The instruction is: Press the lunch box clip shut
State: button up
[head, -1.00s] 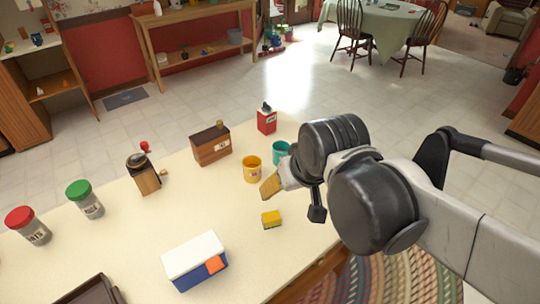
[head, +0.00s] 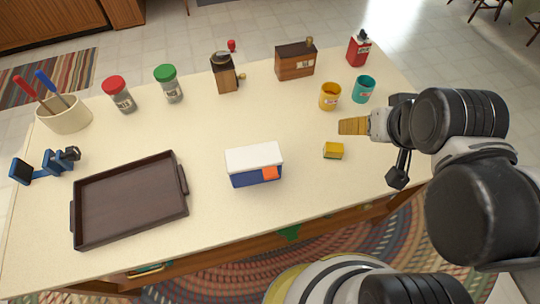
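The lunch box (head: 253,155) stands on the near middle of the counter, with a white lid and a blue body. Its orange clip (head: 270,173) is on the front face toward the right end. I cannot tell from here how far the clip stands off the box. My gripper (head: 342,126) is to the right of the box and farther back, apart from it, with tan fingertips pointing left. It appears to hold nothing; whether its fingers are apart is unclear.
A yellow sponge (head: 333,150) lies between box and gripper. Yellow (head: 329,95) and teal (head: 363,89) mugs stand behind the gripper. A dark tray (head: 131,200) lies to the left. Jars, a grinder (head: 224,73) and a wooden box (head: 295,62) line the back. The counter around the lunch box is clear.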

aim_at(269, 173)
jog(key=k+u, duration=0.3)
jog(key=k, duration=0.15)
jog(key=k+j+u, duration=0.3)
jog(key=k, duration=0.15)
jog(key=l, duration=0.1)
